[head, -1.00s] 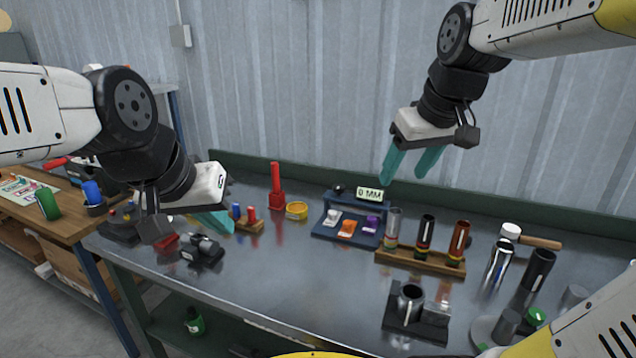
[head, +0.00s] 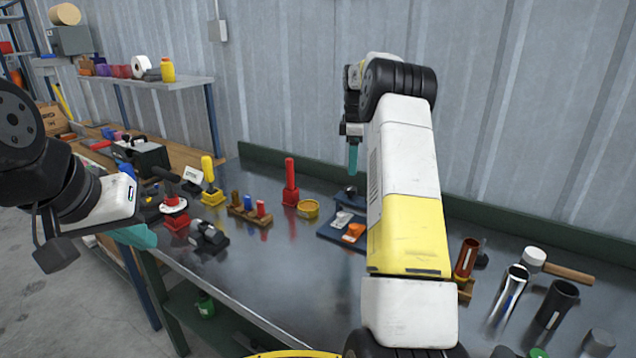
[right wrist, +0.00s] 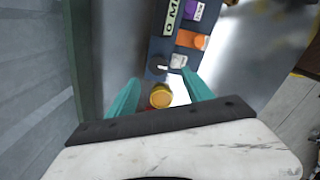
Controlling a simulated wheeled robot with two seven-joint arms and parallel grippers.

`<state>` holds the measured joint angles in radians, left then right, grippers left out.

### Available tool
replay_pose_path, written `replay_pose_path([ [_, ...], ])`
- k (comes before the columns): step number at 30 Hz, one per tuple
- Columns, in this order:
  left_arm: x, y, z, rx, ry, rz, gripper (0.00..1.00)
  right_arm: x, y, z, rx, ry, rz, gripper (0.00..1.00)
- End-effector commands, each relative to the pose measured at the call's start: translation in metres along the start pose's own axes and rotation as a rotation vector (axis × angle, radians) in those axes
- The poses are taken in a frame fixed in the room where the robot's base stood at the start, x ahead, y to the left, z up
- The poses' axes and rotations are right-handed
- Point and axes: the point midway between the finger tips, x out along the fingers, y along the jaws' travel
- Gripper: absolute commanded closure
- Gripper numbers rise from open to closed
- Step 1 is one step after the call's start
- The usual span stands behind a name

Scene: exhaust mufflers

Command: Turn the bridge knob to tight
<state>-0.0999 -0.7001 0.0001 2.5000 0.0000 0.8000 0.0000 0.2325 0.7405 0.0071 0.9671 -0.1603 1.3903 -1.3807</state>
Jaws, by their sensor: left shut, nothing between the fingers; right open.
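The blue bridge stand (head: 328,231) is partly hidden behind my right arm in the head view. A small black knob (head: 350,190) stands at its upper left; I take it as the bridge knob. In the right wrist view the knob (right wrist: 159,69) shows at the stand's near end, with a pale mark, just beyond and between the fingertips. My right gripper (right wrist: 161,76) is open and empty; its teal fingers also show above the knob in the head view (head: 353,158). I cannot tell the exact gap. My left gripper (head: 138,236) is shut and empty at the table's left edge.
A white block (head: 343,219) and an orange block (head: 354,232) sit on the stand, and a "0 M" display (right wrist: 174,17) is partly visible. A yellow round container (head: 308,208) and a red post (head: 290,185) stand left of it. The front middle of the table is clear.

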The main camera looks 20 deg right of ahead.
Motion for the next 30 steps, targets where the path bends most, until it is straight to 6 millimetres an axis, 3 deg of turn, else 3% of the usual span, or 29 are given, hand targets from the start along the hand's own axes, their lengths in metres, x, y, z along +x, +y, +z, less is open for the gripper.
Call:
replay_pose_path([
  [7,0.0,0.0,0.0,0.0,0.0,0.0,1.0,0.022,0.005,0.003,-0.023,-0.005,-0.012,0.41],
  [18,0.0,0.0,0.0,0.0,0.0,0.0,1.0,0.076,0.004,0.003,-0.022,-0.005,-0.011,0.41],
  [30,0.0,0.0,0.0,0.0,0.0,0.0,1.0,0.086,0.004,0.003,-0.021,-0.004,-0.009,0.41],
])
